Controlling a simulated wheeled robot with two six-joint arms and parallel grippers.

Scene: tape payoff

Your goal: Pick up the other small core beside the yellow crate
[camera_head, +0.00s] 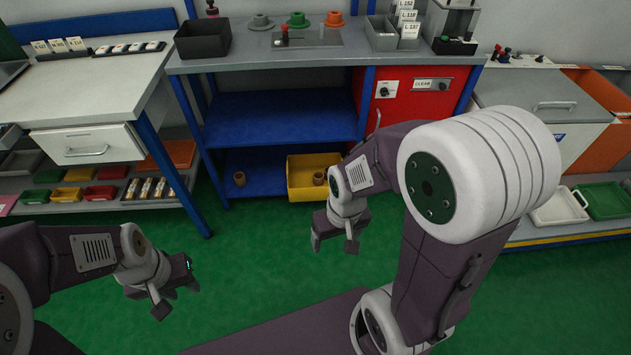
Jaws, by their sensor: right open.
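The yellow crate (303,195) sits on the low blue shelf under the middle bench. One small brown core (319,179) shows inside the crate at its right. Another small brown core (240,179) stands on the blue shelf to the left of the crate, apart from it. My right gripper (334,245) is open and empty, pointing down in front of the crate's right side. My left gripper (177,297) hangs low over the green floor at the left, its fingers apart and nothing seen between them.
A blue middle shelf (275,125) lies above the crate and cores. A blue bench leg (172,172) and a low rack of coloured bins (107,190) stand to the left. A red cabinet (412,95) is at the right. The green floor (250,250) before the shelf is clear.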

